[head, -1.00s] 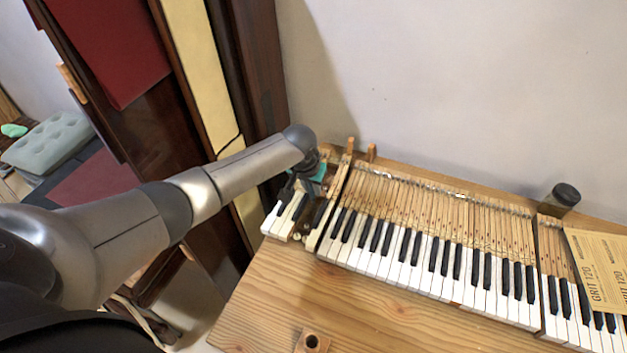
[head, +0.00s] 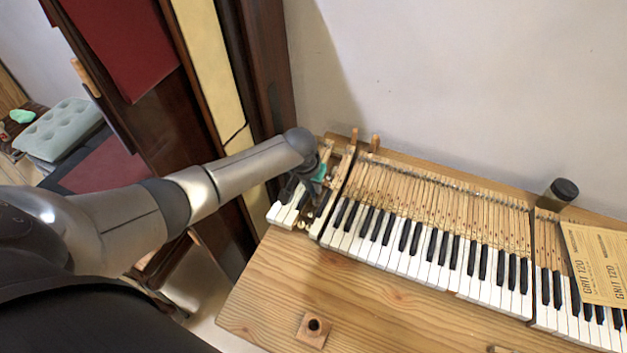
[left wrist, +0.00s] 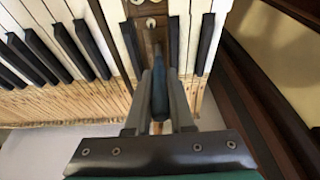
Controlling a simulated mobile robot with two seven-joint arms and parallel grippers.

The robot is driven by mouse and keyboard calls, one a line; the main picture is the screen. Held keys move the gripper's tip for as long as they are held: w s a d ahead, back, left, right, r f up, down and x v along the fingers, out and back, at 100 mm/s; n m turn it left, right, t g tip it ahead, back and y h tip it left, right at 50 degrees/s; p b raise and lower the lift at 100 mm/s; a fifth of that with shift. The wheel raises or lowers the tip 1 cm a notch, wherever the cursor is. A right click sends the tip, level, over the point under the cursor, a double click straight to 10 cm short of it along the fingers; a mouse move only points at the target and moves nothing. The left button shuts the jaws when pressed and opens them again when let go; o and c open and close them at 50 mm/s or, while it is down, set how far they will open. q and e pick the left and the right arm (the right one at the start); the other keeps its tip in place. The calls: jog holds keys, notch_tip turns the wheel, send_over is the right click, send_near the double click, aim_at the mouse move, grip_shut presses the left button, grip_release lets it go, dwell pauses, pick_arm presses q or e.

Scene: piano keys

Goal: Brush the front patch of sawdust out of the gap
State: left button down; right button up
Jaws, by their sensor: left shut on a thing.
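A dark-blue strip runs on along the gap beyond the fingertips. The bristles cannot be made out. No patch of sawdust can be told clearly; fingers and handle hide part of the gap. My right gripper is not in view.
White and black keys (head: 420,250) line the gap's right side, and a few keys (head: 284,212) its left. Wooden pegs (head: 375,144) stand behind. The bench front is mostly clear.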

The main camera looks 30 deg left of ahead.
pick_arm(q)
jog(key=shift+s+p, duration=0.85)
jog(key=shift+s, duration=0.05)
jog(key=shift+w, duration=0.1)
jog(key=shift+w+r+b, duration=0.1)
jog(key=shift+w+b, duration=0.6)
jog(key=shift+w, duration=0.3)
jog(key=shift+w, duration=0.1)
jog(key=shift+w+a+b, duration=0.1)
jog(key=shift+w+b, duration=0.75)
jog(key=shift+w, duration=0.05)
jog(key=shift+w, duration=0.1)
jog(key=shift+w+b, duration=0.85)
jog(key=shift+b, duration=0.05)
